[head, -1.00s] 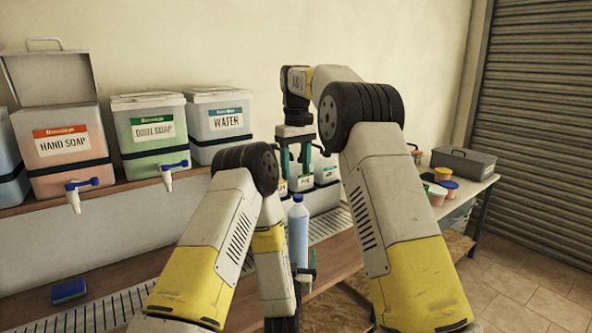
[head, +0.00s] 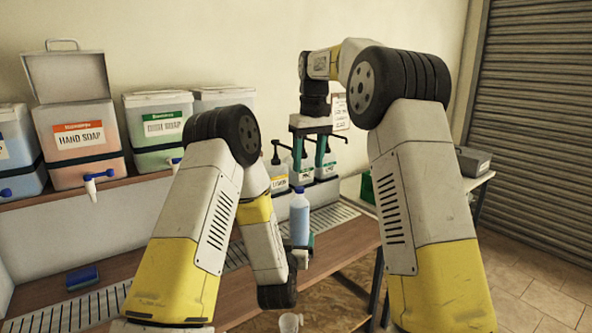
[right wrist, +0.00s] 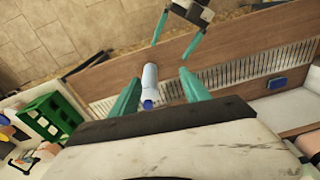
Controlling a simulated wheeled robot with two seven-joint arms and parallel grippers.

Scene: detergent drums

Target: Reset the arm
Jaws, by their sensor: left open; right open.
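My right gripper (head: 311,160) hangs point-down with teal fingers open, in front of small pump bottles (head: 305,170) on the ledge. In the right wrist view my right gripper (right wrist: 160,78) is open and empty, high above the bench. My left gripper (head: 303,250) is low by the bench's front edge, mostly hidden by its wrist. It also shows in the right wrist view (right wrist: 169,54), open and empty, fingers pointing towards a blue bottle (head: 299,220) with a blue cap. The bottle stands upright on the bench, and in the right wrist view (right wrist: 149,82) it appears apart from those fingers.
Large soap and water drums (head: 80,135) with taps line the shelf at left. A blue sponge (head: 82,278) lies on the bench (head: 345,240). A clear cup (head: 290,322) shows at the bottom. A grey box (head: 473,160) and green crate (right wrist: 48,117) are at right.

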